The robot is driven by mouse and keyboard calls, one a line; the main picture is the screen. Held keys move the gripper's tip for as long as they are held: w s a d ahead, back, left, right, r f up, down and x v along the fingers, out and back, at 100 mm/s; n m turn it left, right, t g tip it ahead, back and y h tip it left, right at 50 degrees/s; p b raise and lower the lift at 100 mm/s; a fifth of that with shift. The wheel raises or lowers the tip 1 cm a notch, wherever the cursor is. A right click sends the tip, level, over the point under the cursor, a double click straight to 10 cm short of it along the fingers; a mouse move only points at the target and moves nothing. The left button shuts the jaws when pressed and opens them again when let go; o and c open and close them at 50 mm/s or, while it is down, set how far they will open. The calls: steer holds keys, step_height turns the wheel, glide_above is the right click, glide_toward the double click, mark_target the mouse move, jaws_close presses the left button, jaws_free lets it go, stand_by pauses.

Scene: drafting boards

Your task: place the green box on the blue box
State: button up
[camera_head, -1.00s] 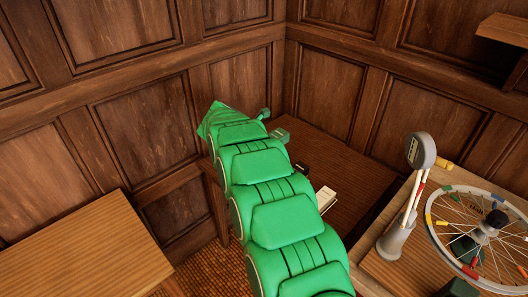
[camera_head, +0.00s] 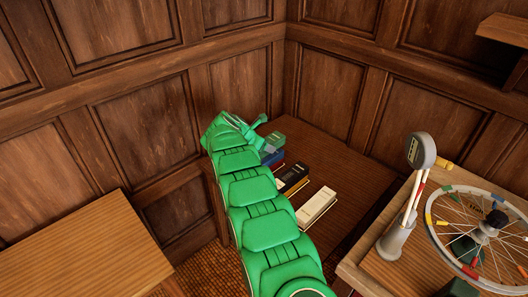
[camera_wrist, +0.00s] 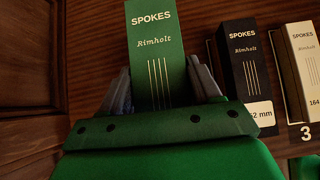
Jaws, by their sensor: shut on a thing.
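The green box (camera_wrist: 157,50), lettered "SPOKES Rimholt", stands between the two fingers of my gripper (camera_wrist: 162,80) in the wrist view. My gripper is shut on it. In the head view the green box (camera_head: 276,138) shows beside my gripper (camera_head: 263,127), at the far end of my green arm. The blue box (camera_head: 272,157) shows directly below the green box, partly hidden by my arm. I cannot tell whether the two boxes touch.
A black box (camera_head: 293,176) and a cream box (camera_head: 317,205) lie in a row on the brown table (camera_head: 345,175); the black box (camera_wrist: 250,65) is close right of my gripper. Wood-panelled walls meet behind. A spoked wheel (camera_head: 485,230) and gauge stand on the right bench.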

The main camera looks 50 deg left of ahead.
mark_target(264, 152)
steer(key=shift+w+a+f, duration=0.15)
steer(key=shift+a+f, duration=0.05)
steer(key=shift+w+a+f, duration=0.1)
steer(key=shift+a+f, duration=0.05)
steer(key=shift+f, duration=1.6)
steer(key=shift+f, duration=0.1)
steer(key=o, duration=1.3)
steer(key=shift+f, duration=0.1)
steer(key=shift+o, duration=0.2)
steer(key=shift+v, duration=6.2)
